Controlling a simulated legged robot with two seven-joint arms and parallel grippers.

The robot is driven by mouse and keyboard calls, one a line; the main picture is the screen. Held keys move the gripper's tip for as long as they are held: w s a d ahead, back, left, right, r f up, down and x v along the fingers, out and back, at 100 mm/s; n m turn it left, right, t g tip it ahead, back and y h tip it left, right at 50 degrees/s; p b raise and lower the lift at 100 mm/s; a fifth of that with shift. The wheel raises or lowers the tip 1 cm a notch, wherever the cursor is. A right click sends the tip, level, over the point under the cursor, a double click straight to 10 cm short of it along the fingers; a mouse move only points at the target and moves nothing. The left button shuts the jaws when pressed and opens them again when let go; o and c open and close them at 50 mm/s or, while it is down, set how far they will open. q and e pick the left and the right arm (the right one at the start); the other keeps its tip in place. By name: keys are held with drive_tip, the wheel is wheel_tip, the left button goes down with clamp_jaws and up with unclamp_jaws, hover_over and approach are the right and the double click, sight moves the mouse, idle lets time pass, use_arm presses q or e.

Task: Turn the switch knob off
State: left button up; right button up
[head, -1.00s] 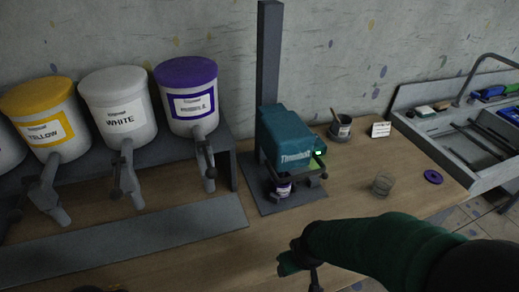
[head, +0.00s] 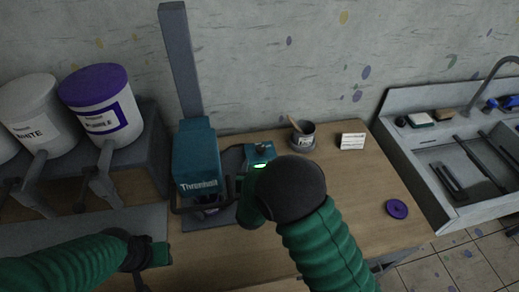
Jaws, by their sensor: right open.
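The teal mixing machine (head: 197,158) stands on the table against its grey column. A teal control box (head: 262,150) with a lit green panel sits at its right side. I cannot make out the switch knob; my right wrist and hand cover part of that area. My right gripper (head: 248,196) is at the machine's right side, just below the lit panel, mostly hidden behind my dark wrist. Its jaws are open; I cannot tell whether it touches anything. My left gripper (head: 155,256) is low at the left, in front of the grey rack, its jaws unclear.
Paint buckets, one white (head: 30,112) and one with a purple lid (head: 100,100), stand on a rack at the left. A cup with a stick (head: 303,137), a small card (head: 351,141) and a purple disc (head: 397,209) are on the table. A sink (head: 455,215) is at the right.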

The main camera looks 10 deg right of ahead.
sight(260, 150)
drive_tip(key=x, duration=1)
drive_tip(key=shift+d+f+p, duration=0.2)
drive_tip(key=shift+d+p, duration=0.1)
drive_tip(key=shift+d, duration=0.05)
drive_tip(key=shift+w+a, duration=0.15)
drive_tip(key=shift+w, duration=0.1)
drive_tip(key=shift+a, duration=0.1)
drive_tip(key=shift+f, duration=0.15)
clamp_jaws()
